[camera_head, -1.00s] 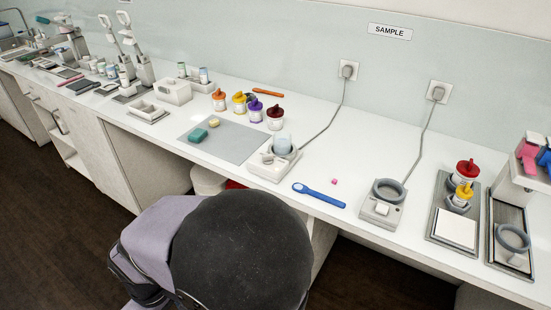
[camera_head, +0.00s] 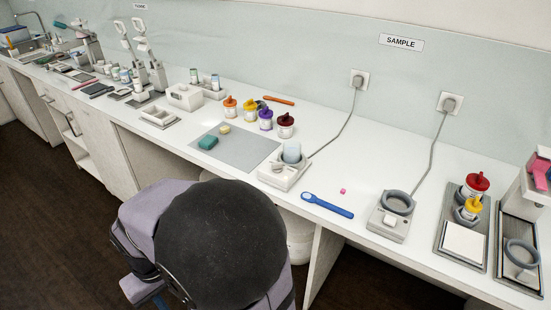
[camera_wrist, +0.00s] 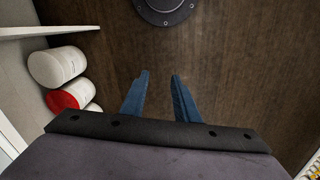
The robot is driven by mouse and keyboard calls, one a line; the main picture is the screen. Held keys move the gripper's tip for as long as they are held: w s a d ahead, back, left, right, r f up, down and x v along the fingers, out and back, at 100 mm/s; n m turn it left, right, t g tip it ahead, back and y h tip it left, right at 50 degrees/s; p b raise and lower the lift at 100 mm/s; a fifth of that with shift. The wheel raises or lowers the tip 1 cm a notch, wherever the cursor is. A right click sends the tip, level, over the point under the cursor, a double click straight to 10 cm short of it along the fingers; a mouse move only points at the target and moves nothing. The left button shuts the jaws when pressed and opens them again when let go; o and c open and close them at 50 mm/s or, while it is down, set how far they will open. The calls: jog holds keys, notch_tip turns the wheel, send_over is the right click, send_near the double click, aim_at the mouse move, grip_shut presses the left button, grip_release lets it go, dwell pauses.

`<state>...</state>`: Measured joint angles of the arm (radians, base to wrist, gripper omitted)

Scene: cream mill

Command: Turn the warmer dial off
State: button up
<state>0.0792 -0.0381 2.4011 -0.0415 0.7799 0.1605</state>
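A small white warmer-like unit (camera_head: 272,178) stands near the front edge of the counter, with a pale blue beaker (camera_head: 291,151) on it. A small round knob (camera_head: 277,168) seems to show on its front; its setting is too small to read. A second unit (camera_head: 387,225) with a grey ring and a pale square on its front stands farther right; I cannot tell for sure which is the warmer. My gripper (camera_wrist: 159,76) shows in the wrist view, its two blue fingers apart, empty and over the dark floor. The head view does not clearly show the fingers.
A blue spoon-like tool (camera_head: 328,205) and a tiny pink cube (camera_head: 343,191) lie between the two units. Lidded jars (camera_head: 285,130) stand behind the grey mat (camera_head: 236,153). Cables run to wall sockets. White drums (camera_wrist: 58,66) stand left in the wrist view.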

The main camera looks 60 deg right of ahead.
jog(key=w+d+r+m+p, duration=0.3)
jog(key=w+d+r+m, duration=0.3)
jog(key=w+d, duration=0.3)
jog(key=m+g+h+p, duration=0.3)
jog(key=m+p, duration=0.4)
jog(key=m, duration=1.2)
send_near(277, 163)
jog(key=shift+p+x, duration=1.45)
jog(key=shift+x, duration=2.65)
grip_shut()
